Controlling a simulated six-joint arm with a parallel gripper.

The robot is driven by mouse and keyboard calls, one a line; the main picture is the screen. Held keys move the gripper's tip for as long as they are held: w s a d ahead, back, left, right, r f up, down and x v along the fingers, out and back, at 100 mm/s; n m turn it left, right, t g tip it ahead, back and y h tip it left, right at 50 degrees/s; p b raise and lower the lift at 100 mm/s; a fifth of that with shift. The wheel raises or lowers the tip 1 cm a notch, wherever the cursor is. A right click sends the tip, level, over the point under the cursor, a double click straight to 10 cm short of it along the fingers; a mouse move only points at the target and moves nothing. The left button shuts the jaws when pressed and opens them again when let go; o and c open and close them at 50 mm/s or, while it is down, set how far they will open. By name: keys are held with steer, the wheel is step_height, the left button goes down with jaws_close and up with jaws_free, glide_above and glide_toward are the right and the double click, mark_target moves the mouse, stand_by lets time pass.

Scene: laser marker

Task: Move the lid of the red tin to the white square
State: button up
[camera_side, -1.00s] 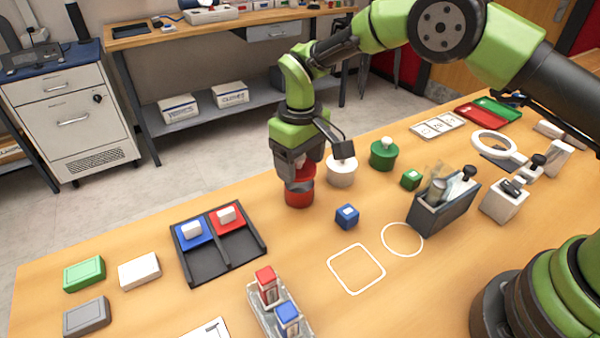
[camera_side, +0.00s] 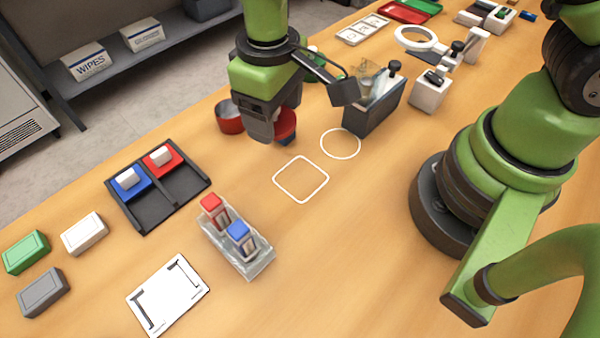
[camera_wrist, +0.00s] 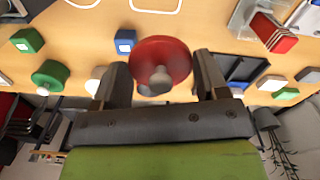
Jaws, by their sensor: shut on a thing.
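The tin stands uncovered on the table, partly hidden by my gripper. In the wrist view the round red lid (camera_wrist: 160,58) shows with its pale knob between the two fingers (camera_wrist: 162,80). The white square outline (camera_side: 301,179) is bare on the table, nearer the camera than the lid. Its edge also shows at the top of the wrist view (camera_wrist: 155,11).
A white circle outline (camera_side: 341,156) lies beside the square. A grey bin of tools (camera_side: 375,112) stands behind the circle. A clear rack (camera_side: 243,255) with red and blue blocks and a dark divided tray (camera_side: 172,207) stand left. A blue cube (camera_wrist: 125,40) is near the lid.

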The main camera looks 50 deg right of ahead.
steer(key=s, duration=0.4)
glide_above(302, 178)
step_height(302, 178, down, 5)
steer(key=shift+s+f, duration=0.15)
steer(key=shift+f, duration=2.5)
steer(key=shift+f, duration=0.15)
steer(key=o, duration=0.9)
